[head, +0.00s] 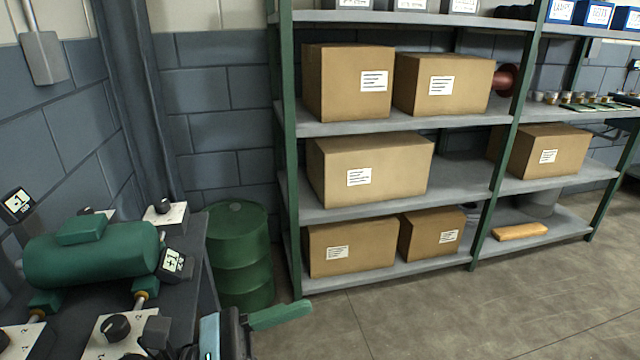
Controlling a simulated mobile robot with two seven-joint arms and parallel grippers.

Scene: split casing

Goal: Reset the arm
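A green rounded casing (92,252) with a raised block on top lies on a dark bench (188,250) at the left. It rests on small green feet, with metal posts near the front ones. A small display reading -1 (17,204) is at its left end, and one reading +1 (175,264) is at its right end. White plates with black knobs, such as the front knob (116,327), are around it.
A dark and light-blue object (226,335) with a green bar (280,315) is cut off at the bottom; I cannot tell what it is. A green drum (238,255) stands behind the bench. Shelves (400,202) hold several cardboard boxes. The floor at the lower right is clear.

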